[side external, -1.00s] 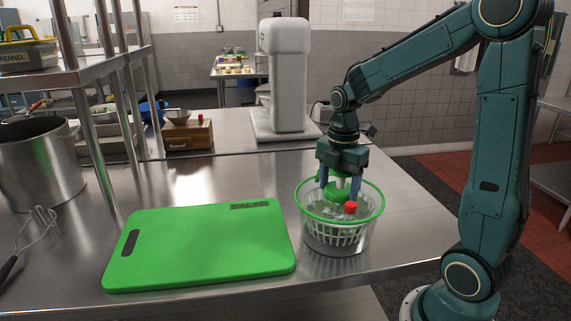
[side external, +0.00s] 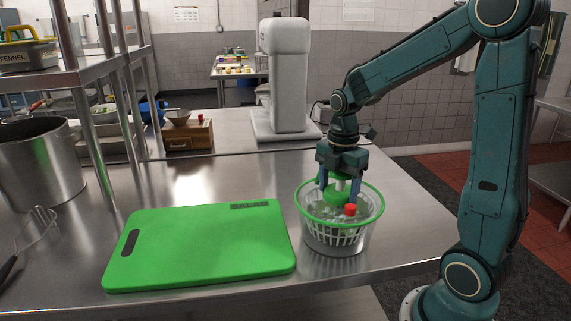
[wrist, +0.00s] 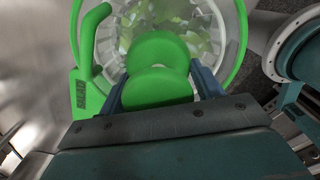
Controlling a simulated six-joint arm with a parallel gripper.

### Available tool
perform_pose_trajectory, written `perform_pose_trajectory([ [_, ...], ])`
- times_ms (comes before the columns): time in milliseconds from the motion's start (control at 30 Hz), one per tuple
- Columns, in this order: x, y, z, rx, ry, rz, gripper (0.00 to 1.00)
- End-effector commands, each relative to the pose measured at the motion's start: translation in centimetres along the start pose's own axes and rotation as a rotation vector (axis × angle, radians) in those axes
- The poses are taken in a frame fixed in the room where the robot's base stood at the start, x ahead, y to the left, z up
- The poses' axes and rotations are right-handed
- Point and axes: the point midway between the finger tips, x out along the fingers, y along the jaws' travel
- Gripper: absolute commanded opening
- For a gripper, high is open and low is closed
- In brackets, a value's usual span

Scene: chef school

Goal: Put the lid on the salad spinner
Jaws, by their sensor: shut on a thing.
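The salad spinner (side external: 338,238) stands at the right of the steel counter, a clear bowl with a white slotted basket inside. Its round lid has a green rim (side external: 374,205) and a green knob (side external: 338,197). The lid lies across the mouth of the bowl; I cannot tell if it is fully seated. My gripper (side external: 340,190) points down over the middle, shut on the knob. A red part (side external: 350,209) shows beside the knob. In the wrist view, the knob (wrist: 158,88) sits between my fingers, with pale green leaves (wrist: 200,30) visible beneath.
A green cutting board (side external: 200,245) lies just left of the spinner. A whisk (side external: 35,230) and a large steel pot (side external: 42,175) are farther left, near shelf posts. A white mixer (side external: 284,80) stands behind. The counter edge runs close in front of the spinner.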

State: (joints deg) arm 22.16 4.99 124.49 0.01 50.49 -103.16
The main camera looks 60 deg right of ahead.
Motion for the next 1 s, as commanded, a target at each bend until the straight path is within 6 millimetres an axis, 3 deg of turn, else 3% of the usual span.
perform_pose_trajectory([
  [400, 0.05, 0.01, 0.0, 0.0, 0.0, 0.001, 0.34],
  [433, 0.04, 0.01, 0.0, 0.0, 0.0, 0.001, 0.71],
  [533, 0.04, 0.01, 0.0, 0.0, 0.0, 0.001, 0.91],
  [1000, -0.42, 0.01, 0.0, 0.0, 0.0, 0.0, 0.91],
])
